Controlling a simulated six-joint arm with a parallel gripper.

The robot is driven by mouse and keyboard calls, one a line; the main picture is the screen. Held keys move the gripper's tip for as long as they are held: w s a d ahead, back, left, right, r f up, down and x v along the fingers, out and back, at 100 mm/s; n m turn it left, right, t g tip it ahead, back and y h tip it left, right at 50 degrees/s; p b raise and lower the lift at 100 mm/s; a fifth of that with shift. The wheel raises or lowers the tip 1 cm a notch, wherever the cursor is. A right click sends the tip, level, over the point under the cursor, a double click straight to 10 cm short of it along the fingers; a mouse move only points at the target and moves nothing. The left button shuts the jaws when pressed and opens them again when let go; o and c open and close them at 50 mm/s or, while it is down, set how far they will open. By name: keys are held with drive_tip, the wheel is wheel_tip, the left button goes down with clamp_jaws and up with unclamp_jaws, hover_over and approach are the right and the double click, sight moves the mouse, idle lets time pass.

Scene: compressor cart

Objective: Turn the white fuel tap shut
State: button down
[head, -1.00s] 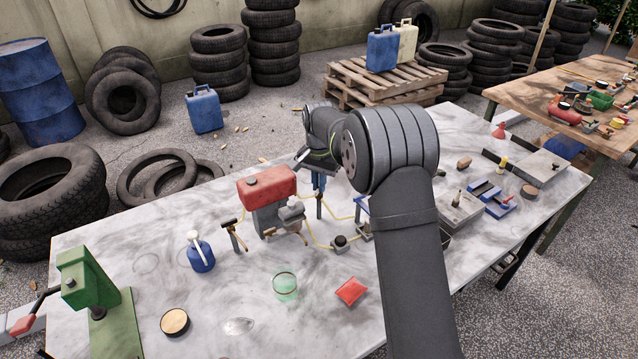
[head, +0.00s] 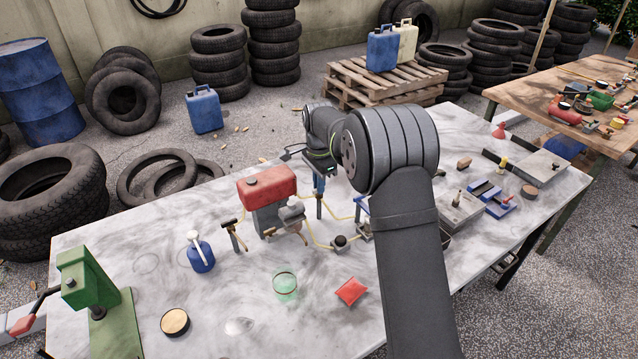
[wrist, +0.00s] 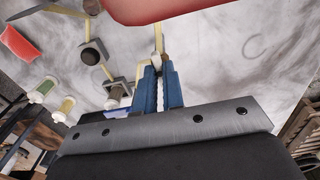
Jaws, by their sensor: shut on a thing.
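My gripper (wrist: 157,68) shows two blue fingers in the wrist view, shut on the white fuel tap (wrist: 158,40). A white part of the tap stands up just beyond the fingertips, and a small brass-coloured piece sits beside it. A pale yellow fuel line (wrist: 122,79) runs close by. In the head view my gripper (head: 319,184) points down behind the red tank (head: 267,185), to its right. The tap itself cannot be made out there, so its exact angle is unclear.
The red tank overhangs close to my fingers. A small engine (head: 291,211), yellow lines and metal stands crowd the near side. A blue can (head: 201,254), green glass dish (head: 285,284) and red packet (head: 351,291) lie nearer. The marble tabletop (head: 215,310) is partly clear in front.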

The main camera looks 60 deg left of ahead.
idle(0.3)
drive_tip(key=c, duration=1.5)
unclamp_jaws()
drive_tip(key=shift+c, duration=0.2)
drive_tip(key=shift+r, duration=0.15)
wheel_tip(320, 180, up, 17)
wheel_tip(320, 180, down, 17)
drive_tip(key=shift+f, duration=0.2)
drive_tip(key=shift+r, duration=0.1)
